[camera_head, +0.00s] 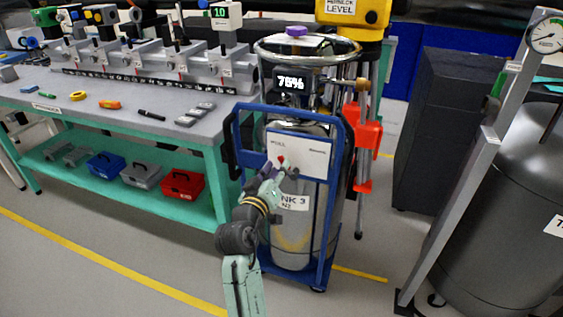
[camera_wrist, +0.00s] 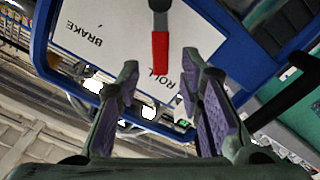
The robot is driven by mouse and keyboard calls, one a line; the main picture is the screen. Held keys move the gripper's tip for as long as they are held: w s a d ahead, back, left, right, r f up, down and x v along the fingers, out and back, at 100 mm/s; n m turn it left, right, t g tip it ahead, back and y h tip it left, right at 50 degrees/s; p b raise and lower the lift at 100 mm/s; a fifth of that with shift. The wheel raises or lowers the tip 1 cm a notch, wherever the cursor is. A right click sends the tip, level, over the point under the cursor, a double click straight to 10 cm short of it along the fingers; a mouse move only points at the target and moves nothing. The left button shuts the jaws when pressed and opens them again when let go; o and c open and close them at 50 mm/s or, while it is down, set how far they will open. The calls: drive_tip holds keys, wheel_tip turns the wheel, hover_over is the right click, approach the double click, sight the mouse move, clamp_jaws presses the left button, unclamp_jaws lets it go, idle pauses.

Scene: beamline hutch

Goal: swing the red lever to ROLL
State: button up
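The red lever (camera_wrist: 160,53) is on a white panel (camera_wrist: 205,30) of the blue-framed tank cart. It has a grey pivot end and a red handle. In the wrist view its red end lies beside the word ROLL, away from the word BRAKE at the left. In the head view the red handle (camera_head: 282,160) shows small below the left-hand label. My gripper (camera_wrist: 160,72) is open, with its purple-padded fingers either side of the handle's end in the picture. I cannot tell whether either finger touches it. In the head view my gripper (camera_head: 273,175) is at the panel.
The cart's blue frame (camera_head: 345,180) surrounds the panel, with a silver tank (camera_head: 292,240) behind. A teal workbench (camera_head: 200,150) stands at the left. A red and yellow post (camera_head: 366,135), a black cabinet (camera_head: 440,140) and a grey tank (camera_head: 510,220) stand to the right.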

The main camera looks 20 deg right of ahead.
drive_tip(key=v, duration=0.7)
drive_tip(key=shift+s+a, duration=0.15)
drive_tip(key=shift+s, duration=0.15)
